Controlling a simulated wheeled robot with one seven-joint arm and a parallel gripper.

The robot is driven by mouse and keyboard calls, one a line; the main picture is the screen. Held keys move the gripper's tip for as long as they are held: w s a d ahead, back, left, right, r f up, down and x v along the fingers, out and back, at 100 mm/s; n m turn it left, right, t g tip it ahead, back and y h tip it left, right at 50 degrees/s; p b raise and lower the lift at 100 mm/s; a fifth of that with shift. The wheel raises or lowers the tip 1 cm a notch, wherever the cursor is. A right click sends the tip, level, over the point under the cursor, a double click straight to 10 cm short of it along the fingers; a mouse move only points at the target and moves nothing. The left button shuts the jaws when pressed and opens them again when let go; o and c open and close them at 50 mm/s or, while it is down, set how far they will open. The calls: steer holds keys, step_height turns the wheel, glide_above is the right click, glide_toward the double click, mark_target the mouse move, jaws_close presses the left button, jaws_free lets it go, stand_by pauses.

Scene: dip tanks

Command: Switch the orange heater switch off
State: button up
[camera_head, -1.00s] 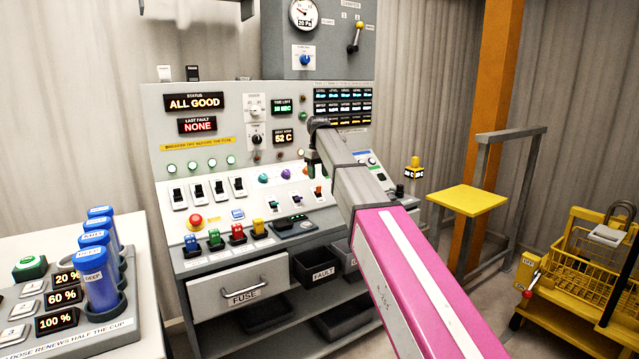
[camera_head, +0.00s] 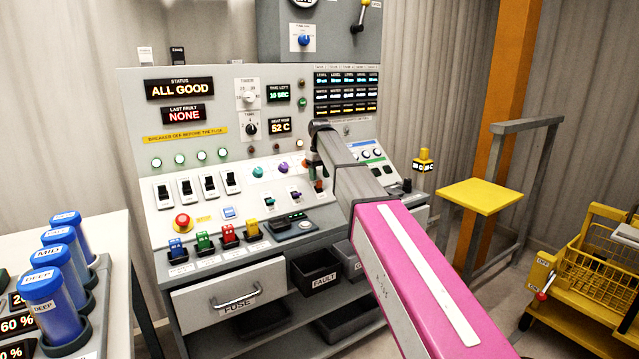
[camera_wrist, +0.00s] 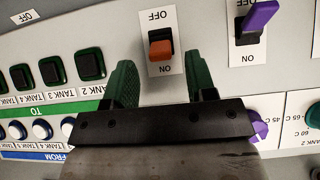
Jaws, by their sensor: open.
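The orange heater switch (camera_wrist: 161,48) shows in the wrist view as a short orange lever on a white plate. Its labels appear upside down, OFF above and ON below. The lever sits toward the ON label. My gripper (camera_wrist: 163,82) is open, its two green fingers apart to the left and right of the switch plate, with nothing between the tips. I cannot tell how far the tips are from the panel. In the head view the orange switch (camera_head: 319,186) is small, just under the end of my arm, which partly covers that area.
A purple-lever switch (camera_wrist: 258,18) stands beside the orange one. Dark tank buttons (camera_wrist: 52,70) and a purple knob (camera_wrist: 257,127) are near the fingers. Blue cups (camera_head: 52,295) stand at left.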

mark_target(320, 181)
steer(key=shift+f, duration=1.65)
steer(key=c, duration=0.9)
